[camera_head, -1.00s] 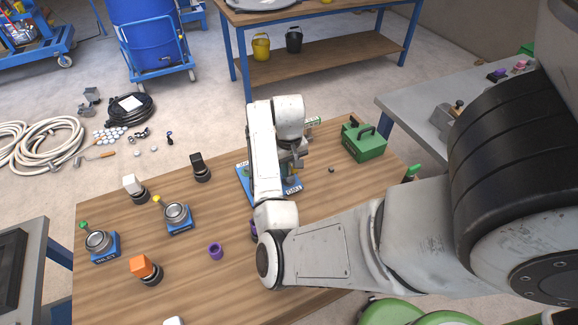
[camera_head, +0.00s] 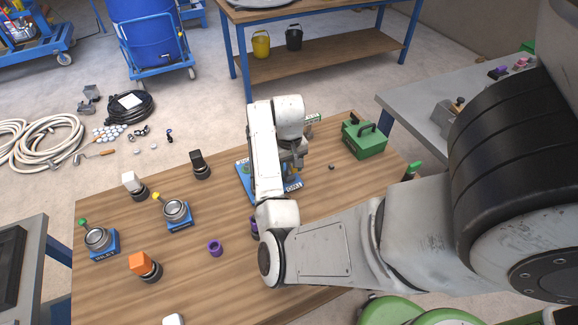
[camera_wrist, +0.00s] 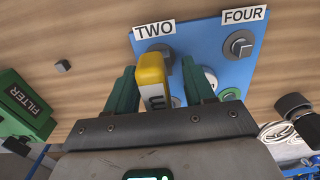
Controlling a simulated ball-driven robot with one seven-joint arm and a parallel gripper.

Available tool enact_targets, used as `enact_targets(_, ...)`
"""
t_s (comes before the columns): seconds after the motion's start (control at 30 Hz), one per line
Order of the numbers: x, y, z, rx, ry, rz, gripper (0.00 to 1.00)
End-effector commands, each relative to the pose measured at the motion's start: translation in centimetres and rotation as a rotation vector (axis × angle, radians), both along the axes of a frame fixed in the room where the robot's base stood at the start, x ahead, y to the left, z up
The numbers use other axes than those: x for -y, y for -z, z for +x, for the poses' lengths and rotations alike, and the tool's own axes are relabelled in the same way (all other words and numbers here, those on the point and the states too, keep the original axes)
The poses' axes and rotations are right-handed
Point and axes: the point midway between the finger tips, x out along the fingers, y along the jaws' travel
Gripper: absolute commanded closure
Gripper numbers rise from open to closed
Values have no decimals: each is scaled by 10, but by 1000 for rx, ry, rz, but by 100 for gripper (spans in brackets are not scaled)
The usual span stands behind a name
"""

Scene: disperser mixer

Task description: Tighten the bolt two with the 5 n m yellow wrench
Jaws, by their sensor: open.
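In the wrist view, a blue plate (camera_wrist: 205,50) carries white labels reading TWO and FOUR. Bolt two (camera_wrist: 166,50) is below the TWO label, partly hidden by the yellow wrench (camera_wrist: 151,72). The wrench stands between the green fingers of my gripper (camera_wrist: 158,68). My gripper is open, with a clear gap on the right of the wrench. Whether the wrench is seated on bolt two is hidden. Bolt four (camera_wrist: 240,46) is bare. In the head view, the blue plate (camera_head: 243,172) is mostly behind my arm.
A green box (camera_head: 364,141) stands at the table's back right; in the wrist view its side reads FILTER (camera_wrist: 25,100). A small dark cube (camera_wrist: 62,66) lies near it. Two blue-based devices (camera_head: 177,213) (camera_head: 101,242), an orange-topped knob (camera_head: 143,264) and a purple ring (camera_head: 215,248) occupy the left.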

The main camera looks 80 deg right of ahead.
Motion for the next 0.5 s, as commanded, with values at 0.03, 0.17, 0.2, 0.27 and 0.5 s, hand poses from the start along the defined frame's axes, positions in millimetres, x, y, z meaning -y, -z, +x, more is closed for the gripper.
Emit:
enact_targets(0.03,0,0,0,-1,0,1,47)
enact_targets(0.17,0,-5,0,0,0,0,47)
enact_targets(0.2,0,-9,0,1,1,-1,47)
enact_targets(0.27,1,-17,0,1,2,-2,47)
enact_targets(0.5,1,-66,1,3,2,-2,47)
